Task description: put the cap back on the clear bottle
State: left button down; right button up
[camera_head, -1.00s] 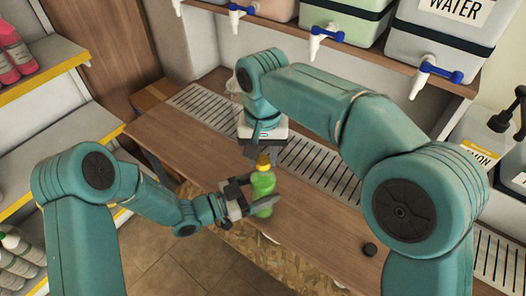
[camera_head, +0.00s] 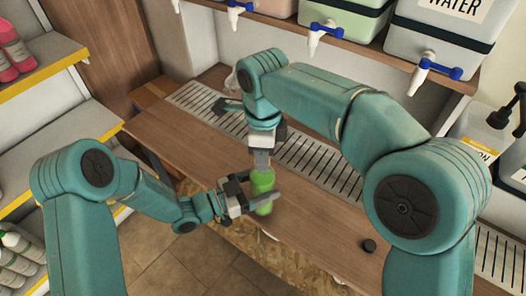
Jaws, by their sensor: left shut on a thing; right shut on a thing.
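A see-through bottle with green contents (camera_head: 263,181) stands upright near the front edge of the wooden counter (camera_head: 190,152). My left gripper (camera_head: 259,198) is shut around the bottle's body from the left. My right gripper (camera_head: 262,160) points down right over the bottle's top and is shut. Its fingers hide the bottle's neck and the yellow cap, which showed there a second ago. I cannot tell how the cap sits on the neck.
A slotted metal drip grate (camera_head: 318,163) runs along the counter behind the bottle. Drums with blue-handled taps (camera_head: 435,72) stand on a shelf above. Shelves with bottles (camera_head: 18,250) stand at left. A pump container (camera_head: 497,125) is at right.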

jog(key=m, duration=0.7)
jog(key=o, duration=1)
jog(key=shift+r, duration=2.25)
jog(key=shift+c, duration=0.3)
